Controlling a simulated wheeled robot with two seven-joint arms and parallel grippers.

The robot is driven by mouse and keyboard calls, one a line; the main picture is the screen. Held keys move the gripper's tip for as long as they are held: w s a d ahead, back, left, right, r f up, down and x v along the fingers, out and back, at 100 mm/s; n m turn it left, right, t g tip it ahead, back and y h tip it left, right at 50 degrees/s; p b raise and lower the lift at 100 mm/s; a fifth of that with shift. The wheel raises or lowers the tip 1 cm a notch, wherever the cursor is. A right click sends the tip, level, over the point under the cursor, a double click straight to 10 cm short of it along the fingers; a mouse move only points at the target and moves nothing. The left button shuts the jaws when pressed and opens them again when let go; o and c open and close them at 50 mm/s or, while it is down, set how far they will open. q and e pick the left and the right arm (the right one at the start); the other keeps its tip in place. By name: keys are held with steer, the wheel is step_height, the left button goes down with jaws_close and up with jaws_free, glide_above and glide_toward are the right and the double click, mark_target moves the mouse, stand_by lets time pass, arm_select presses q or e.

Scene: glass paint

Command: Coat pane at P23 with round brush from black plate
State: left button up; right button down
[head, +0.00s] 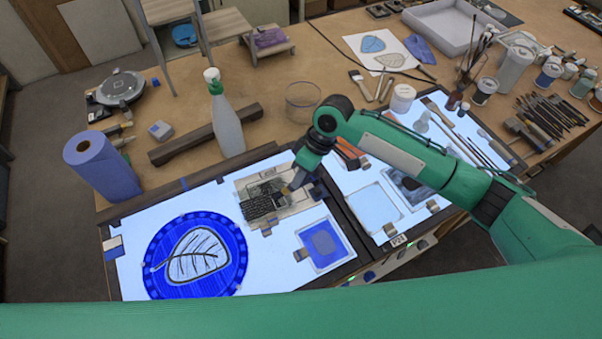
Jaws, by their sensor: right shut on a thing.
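My right arm comes in from the right, and its gripper (293,184) points down over the left light panel. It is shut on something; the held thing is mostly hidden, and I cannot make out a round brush. Just left of it lies a pale pane with a dark, textured patch (262,200), under a small label (267,171) too small to read. A pane with a blue square (325,243) lies below right. A pale blue pane (375,206) lies on the right panel near a label reading P24 (398,241). I cannot identify P23 or the black plate. My left gripper is not in view.
A blue disc with a leaf design (165,232) lies on the left panel. A spray bottle (226,120), a dark bar (185,147) and a glass bowl (303,98) stand behind. A blue roll (103,165) stands left. Brushes and jars crowd the right.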

steer(key=shift+f, duration=0.1)
stand_by(0.3)
steer(key=w, duration=0.3)
steer(key=w+r, duration=0.1)
steer(key=w, duration=0.1)
steer(key=shift+w+d+r, duration=0.1)
steer(key=shift+d, duration=0.15)
stand_by(0.8)
steer(key=shift+p, duration=0.3)
stand_by(0.4)
